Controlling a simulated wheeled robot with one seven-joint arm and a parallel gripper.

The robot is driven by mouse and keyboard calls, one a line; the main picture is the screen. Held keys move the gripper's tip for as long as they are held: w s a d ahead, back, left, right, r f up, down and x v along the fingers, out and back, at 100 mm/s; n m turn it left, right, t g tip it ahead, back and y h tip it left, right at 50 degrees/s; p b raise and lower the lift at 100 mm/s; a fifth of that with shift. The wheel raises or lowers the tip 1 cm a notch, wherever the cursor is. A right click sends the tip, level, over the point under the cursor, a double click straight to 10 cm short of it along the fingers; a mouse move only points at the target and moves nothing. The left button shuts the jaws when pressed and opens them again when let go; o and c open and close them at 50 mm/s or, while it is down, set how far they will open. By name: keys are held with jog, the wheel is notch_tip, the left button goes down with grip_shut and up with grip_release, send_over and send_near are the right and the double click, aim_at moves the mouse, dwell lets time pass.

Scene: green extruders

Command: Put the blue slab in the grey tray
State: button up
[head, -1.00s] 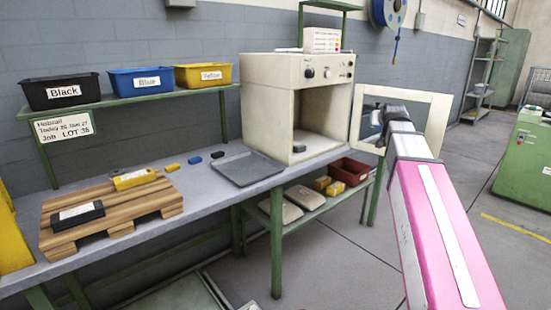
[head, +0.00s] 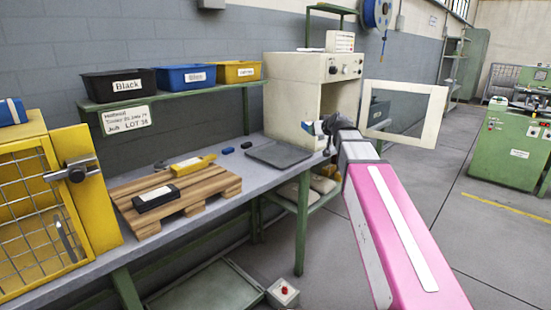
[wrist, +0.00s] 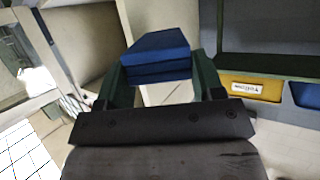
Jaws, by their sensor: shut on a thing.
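The blue slab (wrist: 157,55) is held between the green fingers of my gripper (wrist: 158,72) in the wrist view. In the head view, my gripper (head: 326,126) is in front of the white oven, with a bit of the blue slab (head: 308,127) showing at its tip. The gripper is shut on the slab, above bench height. The grey tray (head: 280,154) lies flat on the bench, to the left of and below the gripper. Its visible inside looks empty.
A wooden pallet (head: 212,197) holds a black slab (head: 156,198) and a yellow slab (head: 193,164). Small blocks (head: 228,150) lie beside the tray. The white oven (head: 290,95) has its door (head: 405,112) open. A yellow cage (head: 40,215) stands at the bench's left end.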

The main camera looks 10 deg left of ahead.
jog(key=s+a+f+n+g+y, duration=0.1)
jog(key=s+a+n+g+y, duration=0.15)
jog(key=a, duration=0.45)
jog(key=s+a+f+n+g+y, duration=0.1)
jog(key=s+a+f+n+y, duration=0.15)
jog(key=a, duration=0.45)
jog(key=n, duration=0.1)
send_over(289, 159)
jog(key=shift+g+y, duration=0.35)
jog(key=shift+y, duration=0.05)
jog(key=f, duration=0.6)
jog(key=shift+s+a+f, duration=0.1)
jog(key=shift+s, duration=0.1)
jog(key=shift+f, duration=2.05)
jog(key=o, duration=1.1)
